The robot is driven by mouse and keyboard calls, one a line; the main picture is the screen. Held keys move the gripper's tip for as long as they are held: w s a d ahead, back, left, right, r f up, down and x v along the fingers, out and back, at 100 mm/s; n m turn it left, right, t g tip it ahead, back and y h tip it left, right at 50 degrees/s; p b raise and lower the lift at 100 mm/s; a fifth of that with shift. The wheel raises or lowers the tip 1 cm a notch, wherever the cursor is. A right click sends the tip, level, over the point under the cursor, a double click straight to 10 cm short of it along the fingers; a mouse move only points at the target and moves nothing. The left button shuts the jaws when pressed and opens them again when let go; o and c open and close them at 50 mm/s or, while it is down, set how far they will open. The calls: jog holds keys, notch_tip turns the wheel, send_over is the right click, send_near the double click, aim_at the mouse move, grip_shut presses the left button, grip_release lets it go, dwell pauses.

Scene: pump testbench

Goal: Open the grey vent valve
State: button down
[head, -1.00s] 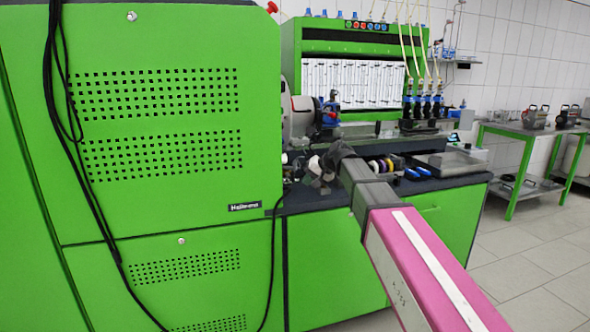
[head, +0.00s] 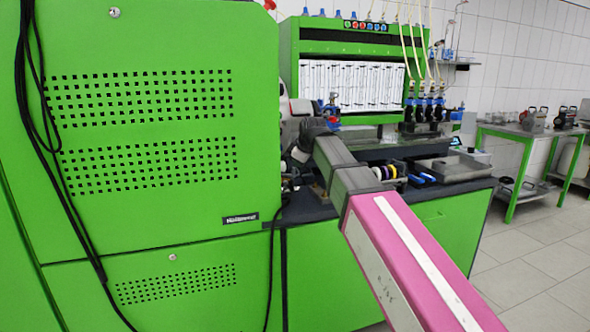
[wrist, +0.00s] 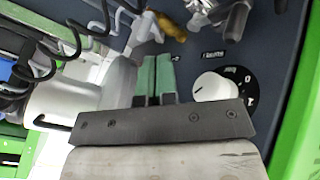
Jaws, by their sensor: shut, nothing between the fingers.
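My gripper (wrist: 156,62) shows in the wrist view as two green fingers close together, shut and empty. A white knob on a black numbered dial (wrist: 215,87) sits right of the fingers. A grey metal fitting (wrist: 235,18) is at the top right, and an orange-brown handle (wrist: 172,27) lies just beyond the fingertips. I cannot tell which part, if any, is the grey vent valve. In the head view my arm reaches to the bench beside the green cabinet, and the fingers are hidden there.
The green cabinet (head: 150,200) stands close on the left, with black cables hanging down it. Black coiled hoses (wrist: 45,65) and a white cylinder (wrist: 85,95) are left of the fingers. Pump parts (head: 425,110) and a metal tray (head: 450,165) crowd the bench.

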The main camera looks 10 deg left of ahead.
jog(key=x, duration=0.9)
jog(key=shift+w+a+f, duration=0.1)
jog(key=shift+f, duration=0.1)
jog(key=shift+w, duration=0.15)
